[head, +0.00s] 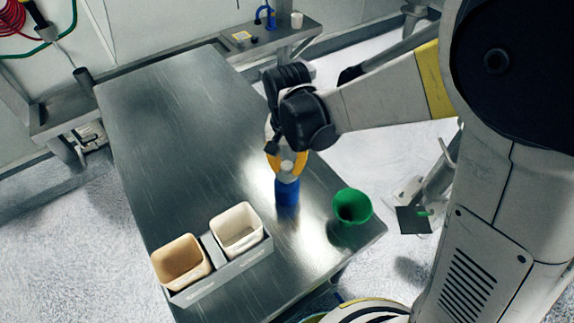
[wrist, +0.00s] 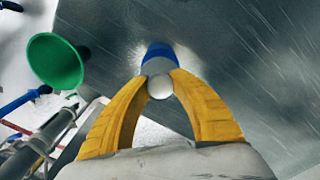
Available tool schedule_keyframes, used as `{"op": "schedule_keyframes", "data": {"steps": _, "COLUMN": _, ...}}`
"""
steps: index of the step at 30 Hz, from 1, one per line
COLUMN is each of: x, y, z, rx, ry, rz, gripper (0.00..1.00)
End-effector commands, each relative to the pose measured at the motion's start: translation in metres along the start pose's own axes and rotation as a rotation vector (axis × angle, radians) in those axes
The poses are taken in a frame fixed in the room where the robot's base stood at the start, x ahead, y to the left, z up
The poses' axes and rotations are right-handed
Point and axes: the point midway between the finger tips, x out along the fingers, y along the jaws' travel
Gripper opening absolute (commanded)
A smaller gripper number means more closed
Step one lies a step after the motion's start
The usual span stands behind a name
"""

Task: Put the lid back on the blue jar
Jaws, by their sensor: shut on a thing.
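The blue jar (head: 287,192) stands upright on the metal table, right of the two white-and-tan bins. My gripper (head: 287,168) is directly above it, its yellow fingers shut on a pale round lid (head: 286,177). In the wrist view the lid (wrist: 160,87) sits between the fingertips, and the blue jar (wrist: 159,50) shows just beyond it. The lid overlaps the jar's top in both views. I cannot tell whether it is seated or slightly above the rim. The fingers hide part of the lid's sides.
A green funnel (head: 351,206) stands right of the jar near the table edge. A grey holder (head: 221,269) with a tan bin (head: 181,261) and a white bin (head: 237,229) is at the front left. The metal table (head: 180,130) is clear at the back and left.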

Motion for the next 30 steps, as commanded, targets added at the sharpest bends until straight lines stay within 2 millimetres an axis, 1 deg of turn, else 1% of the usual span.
{"op": "schedule_keyframes", "data": {"steps": 29, "x": 0.001, "y": 0.0, "z": -0.0001, "rx": 0.0, "ry": 0.0, "rz": 0.0, "gripper": 0.1}}
{"op": "schedule_keyframes", "data": {"steps": 30, "x": 0.001, "y": 0.0, "z": 0.0, "rx": 0.0, "ry": 0.0, "rz": 0.0, "gripper": 0.28}}
